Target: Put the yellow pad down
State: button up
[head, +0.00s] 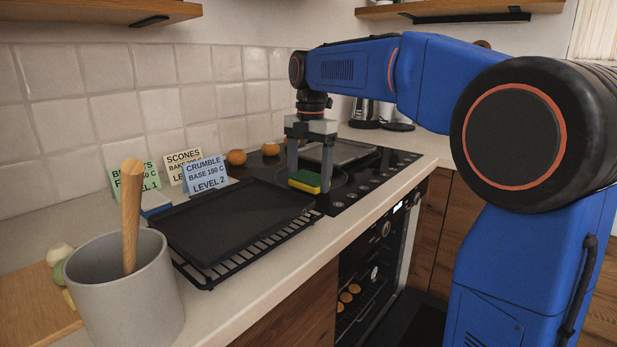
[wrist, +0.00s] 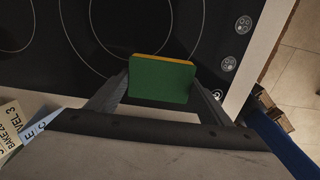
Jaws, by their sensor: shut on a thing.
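The yellow pad (head: 304,181), a sponge with a green face and a yellow layer, is between the fingers of my gripper (head: 309,183). In the wrist view the pad (wrist: 161,80) shows its green face, with a thin yellow edge along the top. The fingers of my gripper (wrist: 160,92) are shut on its two sides. The pad is over the black cooktop (head: 352,187), near its front left part. I cannot tell whether its underside touches the glass.
A dark baking tray (head: 235,220) on a wire rack lies left of the gripper. Recipe cards, including the blue crumble card (head: 206,174), stand behind it. Another tray (head: 335,152) lies on the cooktop's far side. A grey crock (head: 125,295) stands front left.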

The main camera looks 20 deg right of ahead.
aim_at(310, 177)
jog(key=shift+f, duration=0.2)
jog(key=o, duration=1.1)
jog(key=shift+f, duration=0.1)
notch_tip(310, 177, up, 12)
jog(key=shift+d, duration=0.2)
